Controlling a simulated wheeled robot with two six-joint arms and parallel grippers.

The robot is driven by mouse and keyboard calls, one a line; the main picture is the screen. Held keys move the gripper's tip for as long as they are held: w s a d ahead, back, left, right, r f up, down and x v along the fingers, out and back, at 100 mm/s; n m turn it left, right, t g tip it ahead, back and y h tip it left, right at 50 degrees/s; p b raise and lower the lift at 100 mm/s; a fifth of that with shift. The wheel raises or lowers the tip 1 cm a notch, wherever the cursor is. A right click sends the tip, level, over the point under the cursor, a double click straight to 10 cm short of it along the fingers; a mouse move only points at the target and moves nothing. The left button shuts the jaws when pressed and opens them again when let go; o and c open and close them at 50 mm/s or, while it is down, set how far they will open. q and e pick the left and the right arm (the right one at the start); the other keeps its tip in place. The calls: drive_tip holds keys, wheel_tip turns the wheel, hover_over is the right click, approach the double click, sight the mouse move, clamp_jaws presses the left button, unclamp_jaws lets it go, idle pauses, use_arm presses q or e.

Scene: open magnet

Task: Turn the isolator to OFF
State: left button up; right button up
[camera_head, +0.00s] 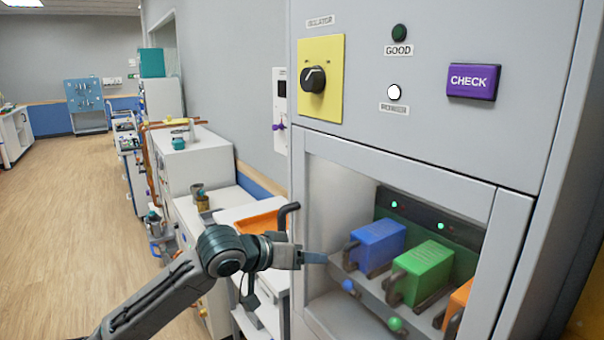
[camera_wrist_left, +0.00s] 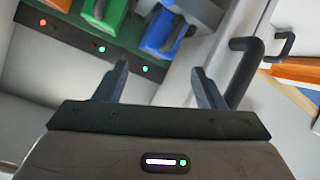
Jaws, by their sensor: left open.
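The isolator is a black round knob (camera_head: 312,79) on a yellow plate (camera_head: 329,53), high on the left of the grey cabinet front in the head view. A pale mark shows on the knob; I cannot tell which setting it points to. My left gripper (camera_head: 314,258) is well below the knob, at the left side of the cabinet's lower opening. It is open and empty; in the left wrist view its two fingers (camera_wrist_left: 160,75) stand apart with nothing between them. The isolator is out of the wrist view. My right gripper is not in view.
A blue module (camera_head: 377,243) and a green module (camera_head: 423,272) sit in the lower opening, with an orange one partly visible. A dark curved handle (camera_wrist_left: 243,70) is close beside the left gripper. A purple CHECK button (camera_head: 473,82) is at the upper right. Open floor lies left.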

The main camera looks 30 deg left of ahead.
use_arm(q)
drive_tip(key=a+r+n+t+h, duration=0.1)
drive_tip(key=a+r+t, duration=0.15)
drive_tip(key=r, duration=1.65)
drive_tip(key=n+t+h, duration=0.2)
approach(307, 81)
drive_tip(key=shift+n, duration=0.3)
drive_tip(key=p+x, duration=0.3)
drive_tip(key=p, duration=0.1)
drive_tip(key=p+x, duration=0.4)
drive_tip(key=shift+w+r, duration=0.2)
drive_tip(key=shift+w, duration=0.05)
drive_tip(key=shift+p+x, duration=0.55)
drive_tip(key=shift+x, duration=0.45)
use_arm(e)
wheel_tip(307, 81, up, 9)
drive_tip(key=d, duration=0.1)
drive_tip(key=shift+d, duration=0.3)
use_arm(q)
drive_tip(key=shift+f, duration=0.2)
drive_tip(key=shift+c, duration=0.4)
drive_tip(key=c, duration=0.9)
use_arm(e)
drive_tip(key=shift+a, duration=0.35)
